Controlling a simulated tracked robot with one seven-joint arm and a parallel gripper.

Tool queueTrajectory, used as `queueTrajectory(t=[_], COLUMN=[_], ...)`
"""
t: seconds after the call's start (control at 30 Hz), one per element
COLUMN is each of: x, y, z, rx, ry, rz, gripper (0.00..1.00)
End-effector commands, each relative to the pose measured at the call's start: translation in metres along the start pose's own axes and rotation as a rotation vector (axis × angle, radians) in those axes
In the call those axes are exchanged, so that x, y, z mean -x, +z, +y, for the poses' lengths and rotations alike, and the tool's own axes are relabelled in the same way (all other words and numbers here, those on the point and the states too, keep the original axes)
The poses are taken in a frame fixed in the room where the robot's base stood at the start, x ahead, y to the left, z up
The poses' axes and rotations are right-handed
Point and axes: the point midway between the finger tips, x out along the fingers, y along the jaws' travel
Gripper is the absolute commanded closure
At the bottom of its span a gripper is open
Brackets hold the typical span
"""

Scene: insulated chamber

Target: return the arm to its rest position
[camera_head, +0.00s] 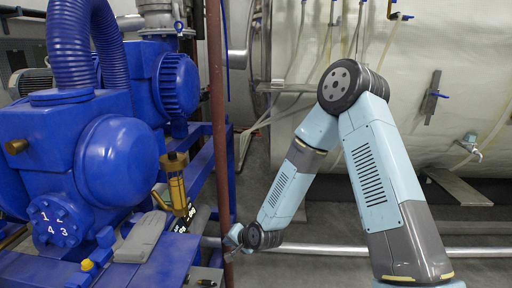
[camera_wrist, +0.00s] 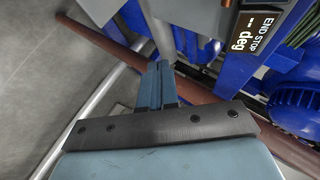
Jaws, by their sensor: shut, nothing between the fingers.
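My arm (camera_head: 372,165) rises from the lower right of the head view, bends at a high elbow and runs down to the left. Its wrist end is low beside the blue machine's frame. My gripper (camera_wrist: 160,68) shows in the wrist view as two pale blue fingers close together, shut, with nothing seen between them. In the head view the hand is small, near the foot of the red-brown upright pipe (camera_head: 217,110), and its fingertips are hard to make out. I cannot tell whether it touches the pipe.
The blue machine (camera_head: 115,160) and its frame fill the left. A grey box with an "END STOP -- deg" display (camera_wrist: 255,32) is close to my gripper in the wrist view. A large pale tank (camera_head: 430,60) stands behind my arm. A silver pipe (camera_head: 330,249) runs low across the floor.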

Motion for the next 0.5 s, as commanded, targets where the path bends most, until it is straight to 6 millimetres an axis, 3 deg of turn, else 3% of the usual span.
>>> queueTrajectory(t=[0.1,0.5], x=[0.024,0.118], y=[-0.023,-0.085], z=[-0.006,-0.018], rx=[0.081,0.297], ry=[0.049,0.236], rz=[0.016,0.053], gripper=[1.0,1.0])
